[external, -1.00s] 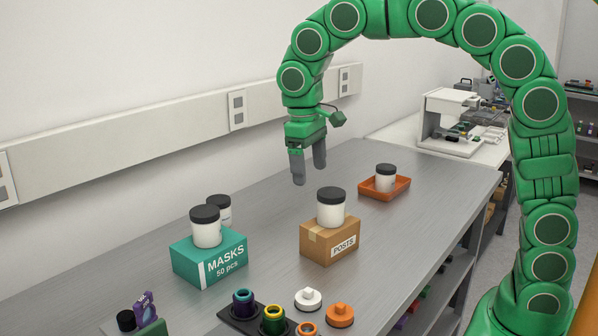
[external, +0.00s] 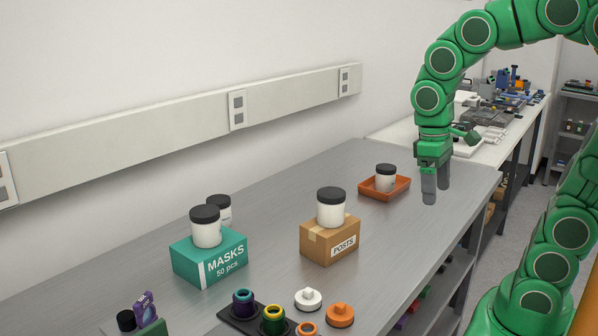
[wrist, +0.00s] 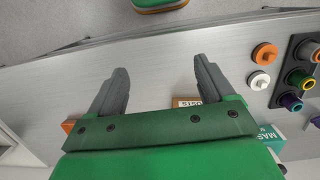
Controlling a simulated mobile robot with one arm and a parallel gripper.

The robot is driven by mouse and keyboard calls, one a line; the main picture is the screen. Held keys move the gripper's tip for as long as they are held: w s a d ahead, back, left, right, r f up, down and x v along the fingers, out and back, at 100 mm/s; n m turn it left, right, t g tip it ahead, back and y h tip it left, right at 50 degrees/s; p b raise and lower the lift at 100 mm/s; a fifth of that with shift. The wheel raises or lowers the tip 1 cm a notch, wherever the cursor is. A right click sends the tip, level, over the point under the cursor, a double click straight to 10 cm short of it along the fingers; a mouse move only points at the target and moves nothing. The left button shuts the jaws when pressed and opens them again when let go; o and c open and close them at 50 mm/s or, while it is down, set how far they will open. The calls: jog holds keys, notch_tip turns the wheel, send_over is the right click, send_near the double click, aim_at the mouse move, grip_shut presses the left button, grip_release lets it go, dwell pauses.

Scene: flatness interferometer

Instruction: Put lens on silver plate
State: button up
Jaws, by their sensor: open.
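My gripper (external: 436,191) is open and empty above the right part of the grey bench, right of the orange tray. Its two fingers also show apart in the wrist view (wrist: 160,70), with nothing between them. Several ring-shaped lens-like parts stand on a black holder at the bench's near end: a purple one (external: 243,303), a yellow-green one (external: 272,319) and an orange one (external: 307,330). They show at the right of the wrist view, well away from the fingers. I cannot tell which is the lens. I cannot make out a silver plate.
A POSTS box (external: 317,240) and a MASKS box (external: 190,262) carry white jars. An orange tray (external: 401,189) holds another jar. A white knob (external: 308,298) and an orange knob (external: 340,315) lie near the holder. A second bench with equipment stands behind.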

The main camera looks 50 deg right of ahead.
jog(key=s+d+f, duration=0.2)
jog(key=s+f, duration=0.1)
jog(key=s, duration=0.6)
jog(key=shift+s+f, duration=0.15)
jog(key=shift+f, duration=0.05)
jog(key=shift+a, duration=0.1)
dwell(0.6)
